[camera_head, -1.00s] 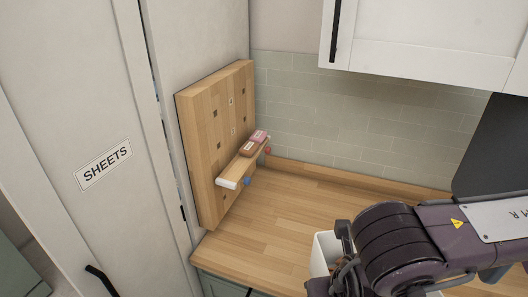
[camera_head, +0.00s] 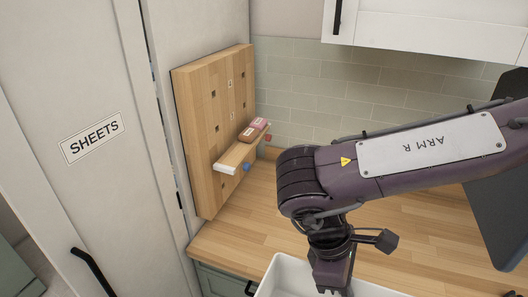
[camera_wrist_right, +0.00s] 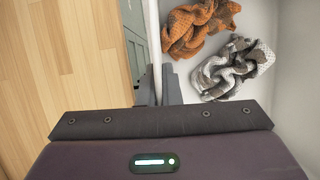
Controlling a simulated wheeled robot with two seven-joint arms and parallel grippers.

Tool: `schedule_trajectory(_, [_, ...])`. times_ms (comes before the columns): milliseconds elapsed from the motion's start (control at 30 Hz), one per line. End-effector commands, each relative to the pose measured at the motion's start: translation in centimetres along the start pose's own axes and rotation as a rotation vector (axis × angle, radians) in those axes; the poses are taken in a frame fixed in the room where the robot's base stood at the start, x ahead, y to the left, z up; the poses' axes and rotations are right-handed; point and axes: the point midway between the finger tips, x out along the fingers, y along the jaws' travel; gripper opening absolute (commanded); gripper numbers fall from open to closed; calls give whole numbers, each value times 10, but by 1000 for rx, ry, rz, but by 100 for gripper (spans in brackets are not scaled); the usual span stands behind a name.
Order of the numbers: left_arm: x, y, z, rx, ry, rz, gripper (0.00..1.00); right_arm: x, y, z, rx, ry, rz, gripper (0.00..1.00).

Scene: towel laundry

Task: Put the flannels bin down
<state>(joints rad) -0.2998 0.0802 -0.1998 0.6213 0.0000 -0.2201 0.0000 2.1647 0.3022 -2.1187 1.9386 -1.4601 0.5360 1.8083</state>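A white bin (camera_head: 276,279) is at the bottom edge of the head view, its lower part cut off. My right gripper (camera_head: 334,288) is at its rim. In the right wrist view, the bin's thin wall (camera_wrist_right: 156,40) runs between the two fingers of my right gripper (camera_wrist_right: 158,88), which appear shut on it. Inside the bin lie a crumpled orange cloth (camera_wrist_right: 200,25) and a grey and white cloth (camera_wrist_right: 232,68). No label shows on the bin. My left gripper is not in view.
The wooden counter (camera_head: 235,232) is largely clear beyond the bin, with a green cabinet front (camera_head: 215,282) below its edge. A wooden pegboard (camera_head: 198,150) with a small shelf (camera_head: 235,157) stands at the left, beside a door labelled SHEETS (camera_head: 93,137).

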Motion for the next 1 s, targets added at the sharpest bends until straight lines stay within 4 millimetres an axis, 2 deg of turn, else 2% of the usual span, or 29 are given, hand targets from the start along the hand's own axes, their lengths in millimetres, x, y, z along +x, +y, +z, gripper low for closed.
schedule_trajectory(33, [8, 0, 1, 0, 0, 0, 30, 5, 6, 1, 122, 4, -49, 0])
schedule_trajectory(200, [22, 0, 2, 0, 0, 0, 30, 8, 20, 12, 528, 6, -221, 0])
schedule_trajectory(433, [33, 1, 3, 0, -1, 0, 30, 6, 36, 25, 921, 5, -384, 0])
schedule_trajectory(633, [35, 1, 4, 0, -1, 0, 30, 10, 44, 27, 1061, 1, -442, 0])
schedule_trajectory(833, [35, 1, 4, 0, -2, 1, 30, 33, 57, 11, 1073, -1, -447, 0])
schedule_trajectory(1000, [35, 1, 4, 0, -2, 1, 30, 39, 61, 7, 1072, 2, -443, 0])
